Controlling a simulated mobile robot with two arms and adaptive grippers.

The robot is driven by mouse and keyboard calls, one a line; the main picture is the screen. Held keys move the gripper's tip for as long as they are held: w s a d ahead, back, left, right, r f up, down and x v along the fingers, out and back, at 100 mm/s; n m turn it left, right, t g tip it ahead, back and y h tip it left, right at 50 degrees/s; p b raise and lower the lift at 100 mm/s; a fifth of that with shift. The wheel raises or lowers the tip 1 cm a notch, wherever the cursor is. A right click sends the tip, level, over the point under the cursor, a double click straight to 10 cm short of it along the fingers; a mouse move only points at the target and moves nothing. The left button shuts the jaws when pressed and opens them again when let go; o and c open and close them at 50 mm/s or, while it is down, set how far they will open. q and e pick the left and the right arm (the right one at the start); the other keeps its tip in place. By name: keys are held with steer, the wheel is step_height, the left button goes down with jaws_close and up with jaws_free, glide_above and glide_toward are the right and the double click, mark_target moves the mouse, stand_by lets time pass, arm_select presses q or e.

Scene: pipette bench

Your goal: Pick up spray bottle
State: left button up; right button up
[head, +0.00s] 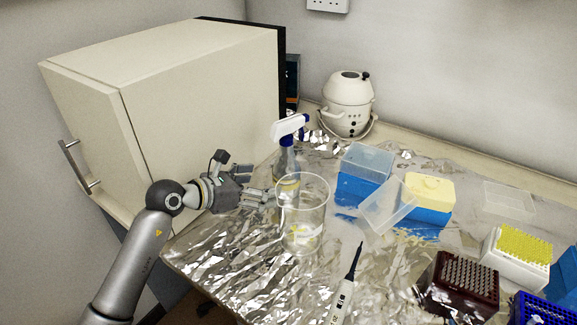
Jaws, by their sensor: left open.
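The spray bottle (287,158) stands upright on the foil-covered bench, with a white and blue trigger head and a clear body. A clear glass beaker (303,220) stands in front of it and hides its lower part. My left gripper (262,197) comes in from the left, open and empty, with its fingers pointing right towards the bottle's lower body and the beaker's left side. Whether the fingertips touch either one cannot be told. My right gripper is not in view.
A cream cabinet (200,90) stands behind my left arm. Right of the beaker are a blue tip box (366,163), a tilted clear lid (388,206), a yellow-topped box (430,195) and a pipette (347,285). Tip racks (462,285) fill the right front. A white round device (348,103) stands at the back.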

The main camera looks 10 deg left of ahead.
mark_target(276, 182)
arm_select(q)
steer(key=x, duration=0.3)
steer(key=shift+d+r, duration=0.15)
steer(key=shift+d, duration=0.2)
steer(key=shift+w+d, duration=0.15)
steer(key=shift+w, duration=0.05)
steer(key=p+x, duration=0.1)
steer(key=x, duration=0.3)
steer(key=shift+w+d+p, duration=0.2)
steer(key=shift+w+p, duration=0.15)
steer(key=shift+w, duration=0.05)
steer(key=shift+w+d, duration=0.2)
steer(key=shift+w, duration=0.1)
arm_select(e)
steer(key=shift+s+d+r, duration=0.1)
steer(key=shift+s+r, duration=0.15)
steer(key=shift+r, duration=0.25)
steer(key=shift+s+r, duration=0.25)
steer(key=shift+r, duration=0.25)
arm_select(q)
steer(key=shift+c, duration=0.7)
steer(key=c, duration=1.4)
steer(key=shift+c, duration=0.2)
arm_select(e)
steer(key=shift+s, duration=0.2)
